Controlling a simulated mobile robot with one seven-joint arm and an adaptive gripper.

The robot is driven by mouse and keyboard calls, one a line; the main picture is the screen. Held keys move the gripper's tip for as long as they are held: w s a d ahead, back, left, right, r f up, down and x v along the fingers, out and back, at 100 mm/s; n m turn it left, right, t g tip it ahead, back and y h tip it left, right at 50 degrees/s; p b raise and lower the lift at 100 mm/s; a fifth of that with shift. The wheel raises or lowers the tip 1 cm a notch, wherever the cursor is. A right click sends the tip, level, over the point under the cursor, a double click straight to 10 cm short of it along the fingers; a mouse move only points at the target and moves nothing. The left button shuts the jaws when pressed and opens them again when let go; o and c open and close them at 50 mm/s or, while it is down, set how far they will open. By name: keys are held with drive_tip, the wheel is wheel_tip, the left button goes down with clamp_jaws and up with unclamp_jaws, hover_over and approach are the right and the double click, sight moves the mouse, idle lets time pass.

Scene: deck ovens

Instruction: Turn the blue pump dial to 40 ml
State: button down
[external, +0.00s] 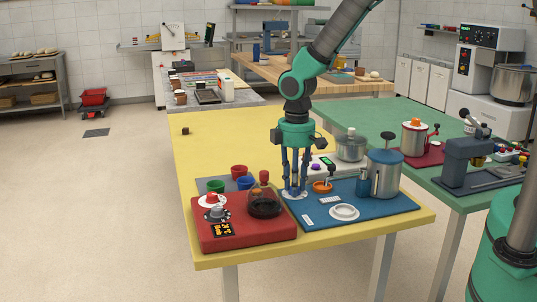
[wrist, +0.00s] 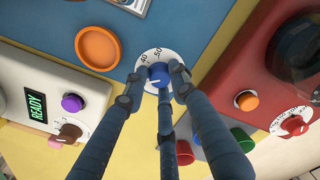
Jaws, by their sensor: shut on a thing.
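The blue pump dial (wrist: 159,74) sits at the edge of the blue board (wrist: 190,22), on a white scale plate (wrist: 150,57). The figures 40 and 50 show on the plate's far side. A pale mark is on the knob, but I cannot read its setting surely. My gripper (wrist: 160,82) points down with its three fingers around the dial, shut on it. In the external view my gripper (external: 294,190) stands over the white plate (external: 294,195), and its fingers hide the dial.
Left is a red board (external: 245,235) with a dark flask (external: 264,203) and knobs.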

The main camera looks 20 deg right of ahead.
drive_tip(key=m+p, duration=0.2)
drive_tip(key=m, duration=0.3)
drive_tip(key=shift+r+m, duration=0.1)
drive_tip(key=shift+m, duration=0.2)
drive_tip(key=m+p, duration=0.1)
drive_tip(key=m, duration=0.4)
drive_tip(key=shift+m, duration=0.4)
drive_tip(key=c, duration=1.4)
unclamp_jaws()
wheel_tip(320, 180, up, 12)
